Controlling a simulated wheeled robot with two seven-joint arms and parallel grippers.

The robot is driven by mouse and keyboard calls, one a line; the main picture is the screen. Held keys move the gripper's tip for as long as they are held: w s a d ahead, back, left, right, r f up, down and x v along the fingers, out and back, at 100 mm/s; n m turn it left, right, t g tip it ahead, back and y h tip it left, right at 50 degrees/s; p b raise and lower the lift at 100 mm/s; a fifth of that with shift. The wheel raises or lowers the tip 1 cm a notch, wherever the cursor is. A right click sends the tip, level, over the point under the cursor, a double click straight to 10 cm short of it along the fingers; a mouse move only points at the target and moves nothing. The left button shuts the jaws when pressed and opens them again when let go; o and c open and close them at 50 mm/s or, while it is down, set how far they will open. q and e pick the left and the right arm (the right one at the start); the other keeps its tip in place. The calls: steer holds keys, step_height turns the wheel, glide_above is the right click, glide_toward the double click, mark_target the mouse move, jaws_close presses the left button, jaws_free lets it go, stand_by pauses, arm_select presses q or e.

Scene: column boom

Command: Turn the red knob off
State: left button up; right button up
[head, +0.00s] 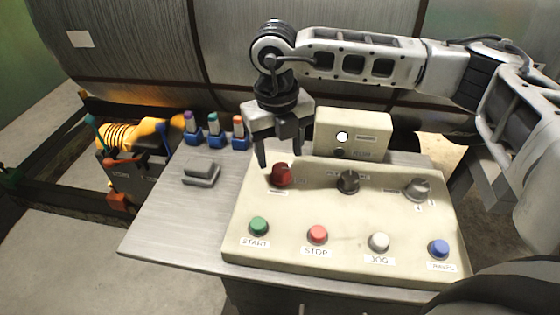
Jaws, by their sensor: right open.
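The red knob (281,174) sits at the upper left of the cream control panel (330,203). My right gripper (279,160) comes down from above, its fingers open just above and around the back of the knob. One finger is to the left of the knob and the other is to its right, behind it. I cannot tell whether either finger touches it. The knob's turn position is too small to read. My left gripper is not in view.
A black knob (348,182) and a grey knob (417,189) are right of the red one. Green (258,226), red (317,234), white (379,242) and blue (438,249) buttons line the front. A box with a white lamp (342,136) stands behind. Coloured markers (213,130) stand left.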

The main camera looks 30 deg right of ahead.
mark_target(280, 167)
steer(key=shift+d+f, duration=0.1)
steer(key=shift+f, duration=2.25)
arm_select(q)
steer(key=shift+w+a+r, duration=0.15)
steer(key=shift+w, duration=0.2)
arm_select(e)
steer(key=c, duration=1)
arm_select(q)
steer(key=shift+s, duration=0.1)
arm_select(e)
steer(key=shift+o, duration=0.2)
